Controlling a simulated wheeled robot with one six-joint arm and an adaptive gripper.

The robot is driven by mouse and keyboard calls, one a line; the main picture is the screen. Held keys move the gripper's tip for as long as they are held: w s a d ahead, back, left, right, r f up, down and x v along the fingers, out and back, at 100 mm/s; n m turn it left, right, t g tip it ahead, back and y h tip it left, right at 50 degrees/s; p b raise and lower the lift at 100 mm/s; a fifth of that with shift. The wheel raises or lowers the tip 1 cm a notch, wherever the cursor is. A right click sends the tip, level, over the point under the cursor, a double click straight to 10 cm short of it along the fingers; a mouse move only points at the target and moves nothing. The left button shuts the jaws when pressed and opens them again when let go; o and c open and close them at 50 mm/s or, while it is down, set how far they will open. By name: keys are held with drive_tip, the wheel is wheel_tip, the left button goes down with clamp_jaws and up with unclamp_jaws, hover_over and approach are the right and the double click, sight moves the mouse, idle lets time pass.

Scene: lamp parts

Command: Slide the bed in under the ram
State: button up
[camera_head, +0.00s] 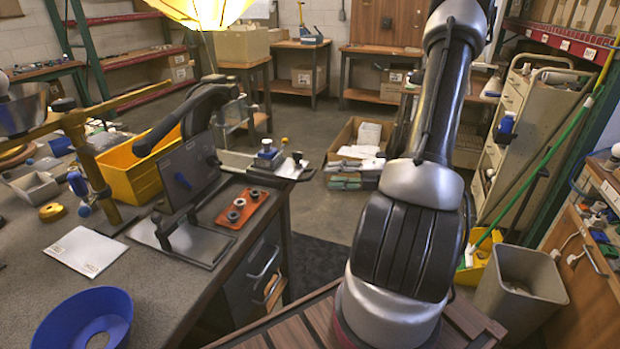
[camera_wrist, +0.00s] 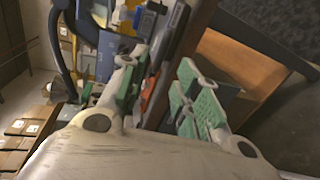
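A hand press with a grey upright plate (camera_head: 187,170) and a long black lever (camera_head: 190,115) stands on the left bench. Its flat metal base (camera_head: 185,243) lies in front of the upright. An orange-red plate (camera_head: 243,209) bearing dark round pieces lies to the right of the press, near the bench edge. I cannot tell which part is the bed, and the ram is not clearly visible. My gripper (camera_wrist: 157,75) has its green-padded fingers apart and nothing held between them. The orange plate also shows beyond the fingers in the wrist view (camera_wrist: 149,84).
A yellow bin (camera_head: 135,172) stands behind the press. A blue bowl (camera_head: 85,322) and white paper (camera_head: 86,250) lie on the near bench. A lamp stand (camera_head: 85,150) rises at the left. A small vise-like fixture (camera_head: 268,158) sits beyond the orange plate.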

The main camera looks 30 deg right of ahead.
sight(312, 173)
drive_tip(key=shift+m, duration=0.3)
drive_tip(key=x, duration=0.7)
drive_tip(key=shift+w+a, duration=0.25)
drive_tip(key=shift+w, duration=0.05)
clamp_jaws()
